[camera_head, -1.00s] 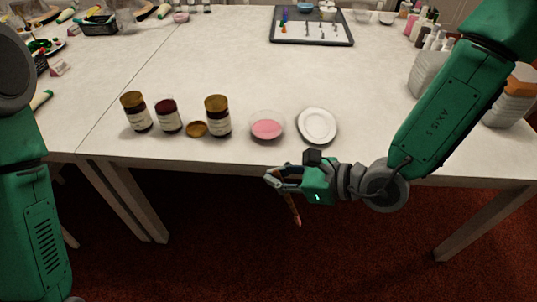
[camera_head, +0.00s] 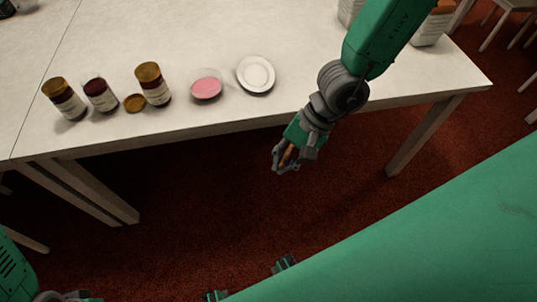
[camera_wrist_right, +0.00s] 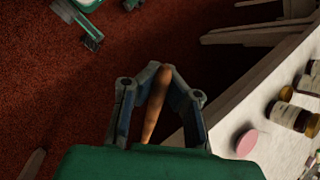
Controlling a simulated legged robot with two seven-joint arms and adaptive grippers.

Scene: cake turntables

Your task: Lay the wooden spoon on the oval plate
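The wooden spoon (camera_head: 288,156) is in my right gripper (camera_head: 284,163), in front of the table's front edge and over the red floor. In the right wrist view the spoon's brown shaft (camera_wrist_right: 154,108) runs between the two fingers of the gripper (camera_wrist_right: 160,72), which close around it at the tips. Its far end is hidden in the head view. A white plate (camera_head: 256,74), the only plate in the head view, lies empty near the front edge, up and left of the gripper. My left gripper is not clearly seen.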

